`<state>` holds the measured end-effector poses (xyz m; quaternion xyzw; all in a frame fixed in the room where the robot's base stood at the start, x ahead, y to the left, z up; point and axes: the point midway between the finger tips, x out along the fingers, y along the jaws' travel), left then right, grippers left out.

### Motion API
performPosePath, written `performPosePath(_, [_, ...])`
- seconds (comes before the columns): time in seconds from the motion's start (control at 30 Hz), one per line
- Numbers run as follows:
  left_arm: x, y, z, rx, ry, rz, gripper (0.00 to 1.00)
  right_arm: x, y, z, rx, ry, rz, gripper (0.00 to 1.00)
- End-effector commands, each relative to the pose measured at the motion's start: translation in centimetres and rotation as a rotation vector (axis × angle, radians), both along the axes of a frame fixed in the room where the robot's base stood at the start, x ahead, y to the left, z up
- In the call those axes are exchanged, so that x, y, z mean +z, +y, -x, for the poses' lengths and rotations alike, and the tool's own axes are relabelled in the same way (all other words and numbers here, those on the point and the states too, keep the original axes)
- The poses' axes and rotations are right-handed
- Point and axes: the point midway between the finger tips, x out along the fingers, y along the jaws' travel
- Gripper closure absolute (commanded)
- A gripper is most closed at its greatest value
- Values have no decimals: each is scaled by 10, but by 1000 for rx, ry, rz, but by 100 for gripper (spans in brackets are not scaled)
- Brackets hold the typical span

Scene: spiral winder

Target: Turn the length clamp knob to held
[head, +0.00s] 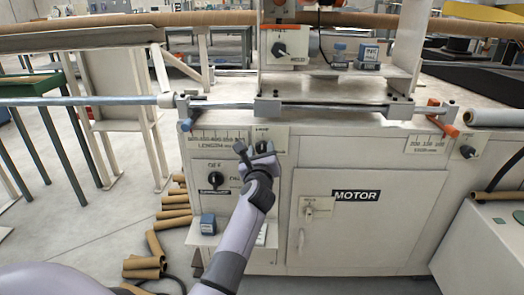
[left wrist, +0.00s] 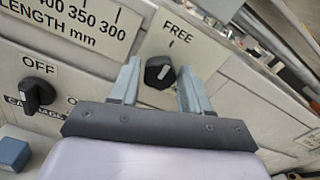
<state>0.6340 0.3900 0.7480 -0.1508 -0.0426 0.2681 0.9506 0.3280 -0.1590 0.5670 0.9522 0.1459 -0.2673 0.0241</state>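The length clamp knob (left wrist: 160,72) is a black knob with a white pointer line, on a pale plate under the word FREE. Its line tilts up and right, roughly toward the FREE mark. My left gripper (left wrist: 158,67) is open, with one finger on each side of the knob and a visible gap to each. In the head view my left gripper (head: 256,148) is at the plate on the machine front, and covers much of the knob. The HELD label cannot be seen. My right gripper is not in view.
An OFF knob (left wrist: 38,92) is to the left, below the LENGTH mm scale (left wrist: 68,28). A blue block (head: 208,223) sits on a small ledge below. The MOTOR door (head: 335,225) is to the right. A steel rod (head: 225,104) crosses above. Cardboard tubes (head: 145,268) lie on the floor.

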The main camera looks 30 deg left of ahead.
Motion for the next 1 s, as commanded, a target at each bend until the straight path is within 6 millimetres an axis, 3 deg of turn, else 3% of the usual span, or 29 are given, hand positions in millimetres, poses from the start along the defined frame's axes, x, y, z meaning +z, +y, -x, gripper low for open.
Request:
performPosePath(0.03, [0,0,0,0,0,0,71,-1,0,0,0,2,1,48])
performPosePath(0.1, [0,0,0,0,0,0,93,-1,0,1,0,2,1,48])
performPosePath(0.57, [2,0,0,0,47,-72,94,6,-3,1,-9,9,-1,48])
performPosePath(1.0, [3,-1,-1,-1,240,-385,94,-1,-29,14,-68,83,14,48])
